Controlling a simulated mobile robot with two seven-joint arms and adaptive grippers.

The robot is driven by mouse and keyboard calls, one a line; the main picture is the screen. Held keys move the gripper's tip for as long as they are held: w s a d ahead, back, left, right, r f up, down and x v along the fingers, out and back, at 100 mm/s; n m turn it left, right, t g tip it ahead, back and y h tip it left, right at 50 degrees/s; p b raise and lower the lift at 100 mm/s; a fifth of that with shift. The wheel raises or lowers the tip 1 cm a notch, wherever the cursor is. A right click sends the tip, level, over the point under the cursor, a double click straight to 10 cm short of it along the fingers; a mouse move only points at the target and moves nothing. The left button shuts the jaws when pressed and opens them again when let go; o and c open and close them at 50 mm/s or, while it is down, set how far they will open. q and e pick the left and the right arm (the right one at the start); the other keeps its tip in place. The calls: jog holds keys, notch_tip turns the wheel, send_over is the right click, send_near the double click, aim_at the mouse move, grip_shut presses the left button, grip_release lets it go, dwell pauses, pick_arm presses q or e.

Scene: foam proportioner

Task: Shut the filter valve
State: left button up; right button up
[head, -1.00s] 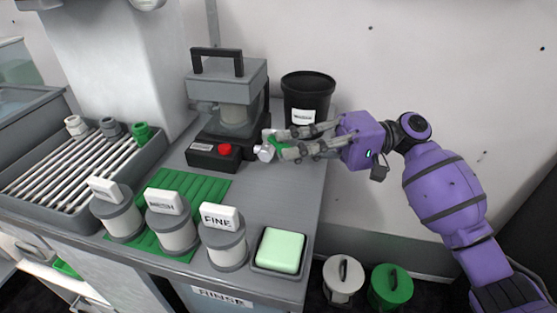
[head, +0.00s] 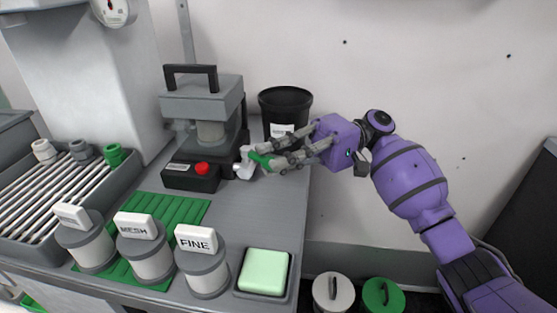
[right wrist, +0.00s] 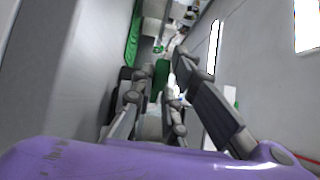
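The filter valve (head: 243,165) is a white fitting on the right side of the grey filter unit (head: 203,105), with a green handle (head: 262,160) pointing right. The handle also shows in the right wrist view (right wrist: 161,80), between my fingers. My right gripper (head: 264,156) is at the handle, with one finger on each side. The fingers look apart; whether they touch the handle cannot be told. The fingers hide part of the handle. My left gripper is not in view.
A black bucket (head: 286,100) stands close behind my right gripper. In front are labelled canisters (head: 205,272), a green ribbed mat (head: 190,207) and a pale green pad (head: 264,271). A rack (head: 45,190) stands at left.

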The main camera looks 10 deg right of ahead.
jog(key=o, duration=0.3)
jog(key=shift+o, duration=0.2)
jog(key=v, duration=1.2)
jog(key=shift+r, duration=0.1)
